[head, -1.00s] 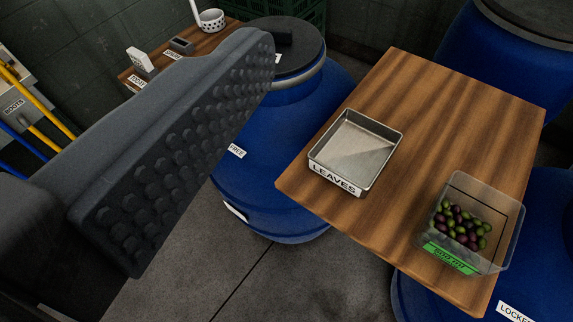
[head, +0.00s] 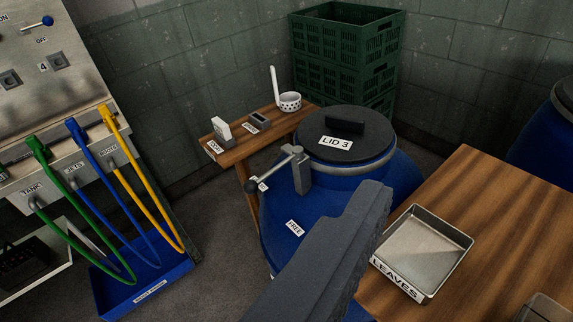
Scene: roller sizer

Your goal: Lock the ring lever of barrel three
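Barrel three (head: 276,222) is a blue drum in the middle of the head view. Its dark lid, labelled LID 3 (head: 335,141), has a black block handle and a grey ring around its edge. The ring lever (head: 276,166) is a grey bar with a dark ball knob, on a grey post at the ring. It sticks out to the left, away from the drum. A FREE label (head: 295,228) is on the drum below it. One dark grey finger of my gripper (head: 372,200) shows in front of the drum, right of and below the lever. The other finger is not visible.
A wooden table with a metal LEAVES tray (head: 424,252) stands at right. A small wooden shelf (head: 236,151) with a white ladle cup is behind the lever. Green crates (head: 345,50) stand behind. At left are a hose panel (head: 50,100) and a blue bin (head: 140,285).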

